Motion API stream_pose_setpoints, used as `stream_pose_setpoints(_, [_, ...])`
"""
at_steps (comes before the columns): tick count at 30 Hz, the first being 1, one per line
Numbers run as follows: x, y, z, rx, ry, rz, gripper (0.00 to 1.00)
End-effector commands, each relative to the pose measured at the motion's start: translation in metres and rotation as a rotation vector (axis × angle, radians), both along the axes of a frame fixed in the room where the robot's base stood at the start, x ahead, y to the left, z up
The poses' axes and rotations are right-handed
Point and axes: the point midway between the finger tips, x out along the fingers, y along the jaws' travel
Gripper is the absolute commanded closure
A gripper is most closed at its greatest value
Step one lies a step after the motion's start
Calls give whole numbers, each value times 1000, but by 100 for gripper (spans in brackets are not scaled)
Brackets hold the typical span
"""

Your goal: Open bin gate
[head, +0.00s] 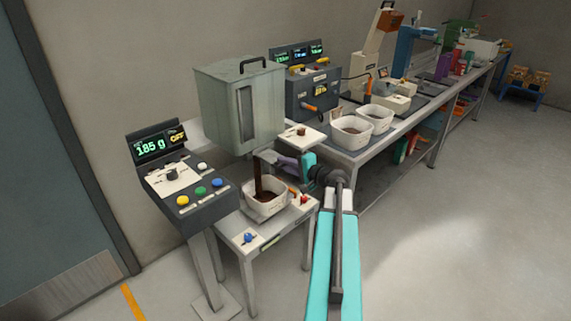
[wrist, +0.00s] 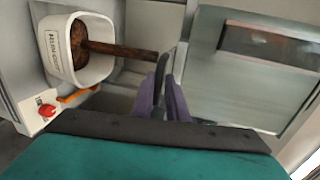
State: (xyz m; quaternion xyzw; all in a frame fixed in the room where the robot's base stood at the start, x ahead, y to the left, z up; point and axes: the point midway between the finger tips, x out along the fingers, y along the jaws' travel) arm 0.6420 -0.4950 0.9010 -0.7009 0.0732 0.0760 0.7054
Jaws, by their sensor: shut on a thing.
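The grey-green bin (head: 240,105) with a black top handle stands above the small table. It also fills the right of the wrist view (wrist: 245,85). My gripper (head: 284,161) is under the bin's lower right side, its purple fingers (wrist: 168,88) shut on the gate handle, which they mostly hide. A dark brown stream (head: 257,183) falls from under the bin into a white tub (head: 279,204). The wrist view shows the stream (wrist: 125,50) reaching the tub (wrist: 93,72), which holds brown material.
A control stand (head: 188,205) at left shows 185 g and OFF. The small table (head: 234,226) carries a blue knob (head: 249,238) and a red one (head: 304,199). A long bench at right holds white tubs (head: 351,131) and machines. The floor at right is clear.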

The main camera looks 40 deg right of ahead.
Motion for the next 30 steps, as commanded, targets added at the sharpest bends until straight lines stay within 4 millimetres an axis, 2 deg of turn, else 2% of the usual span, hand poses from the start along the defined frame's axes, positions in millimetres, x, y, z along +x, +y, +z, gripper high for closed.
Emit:
stream_pose_setpoints(1, [-1, 0, -6, -2, 11, -1, 100])
stream_pose_setpoints(2, [-1, 0, -6, -2, 11, -1, 81])
stream_pose_setpoints(3, [0, 1, -6, -2, 11, -1, 75])
stream_pose_setpoints(4, [0, 1, -6, -2, 11, -1, 72])
stream_pose_setpoints(17, [-3, 2, -2, -3, 6, 1, 72])
stream_pose_setpoints(23, [-19, 2, 1, -3, 5, -1, 72])
stream_pose_setpoints(30, [-53, 4, 8, -4, 6, 0, 72])
